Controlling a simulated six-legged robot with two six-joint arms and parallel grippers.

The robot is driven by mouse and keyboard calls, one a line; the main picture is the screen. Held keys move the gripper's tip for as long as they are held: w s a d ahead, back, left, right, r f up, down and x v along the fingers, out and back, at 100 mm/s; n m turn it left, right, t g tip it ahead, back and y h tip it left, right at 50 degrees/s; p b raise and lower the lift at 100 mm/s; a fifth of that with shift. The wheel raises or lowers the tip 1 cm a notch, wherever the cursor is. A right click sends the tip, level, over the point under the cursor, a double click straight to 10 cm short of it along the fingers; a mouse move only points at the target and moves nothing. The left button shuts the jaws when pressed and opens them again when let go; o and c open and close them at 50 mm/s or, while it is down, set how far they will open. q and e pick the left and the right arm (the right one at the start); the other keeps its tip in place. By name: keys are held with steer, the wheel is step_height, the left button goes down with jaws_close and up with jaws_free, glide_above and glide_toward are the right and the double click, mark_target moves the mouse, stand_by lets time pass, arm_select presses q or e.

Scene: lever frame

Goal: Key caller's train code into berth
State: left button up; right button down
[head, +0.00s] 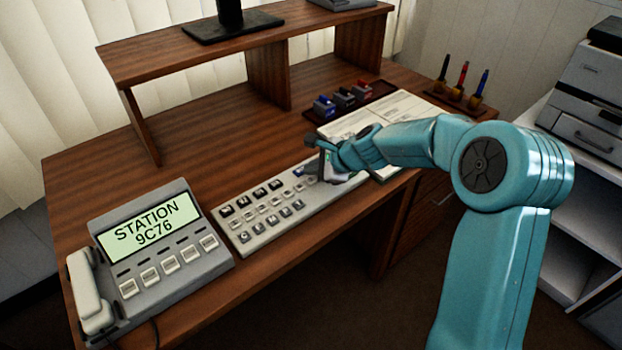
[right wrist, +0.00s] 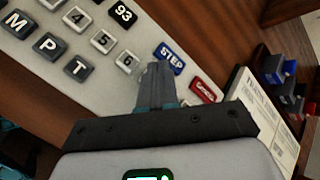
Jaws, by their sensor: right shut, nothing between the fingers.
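The caller's phone unit (head: 150,255) stands at the desk's left front; its green display (head: 148,221) reads "STATION 9C76". A pale key panel (head: 245,228) lies to its right. My right gripper (head: 322,160) is shut and empty over the panel's right part. Its tips (right wrist: 154,72) show between 6 and STEP; contact cannot be told. My left gripper is out of view.
A wooden riser shelf (head: 180,55) spans the desk's back. An open book (head: 400,108), a tray of coloured stamp-like blocks (head: 378,88) and a pen holder (head: 459,98) lie to the right. A handset (head: 92,292) rests on the phone's left side.

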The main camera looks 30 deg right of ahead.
steer(key=shift+f+b, duration=0.4)
steer(key=shift+f, duration=0.05)
steer(key=shift+f+b, duration=0.35)
stand_by(0.6)
steer(key=shift+r, duration=0.1)
steer(key=shift+r+p, duration=0.75)
steer(key=shift+p, duration=0.15)
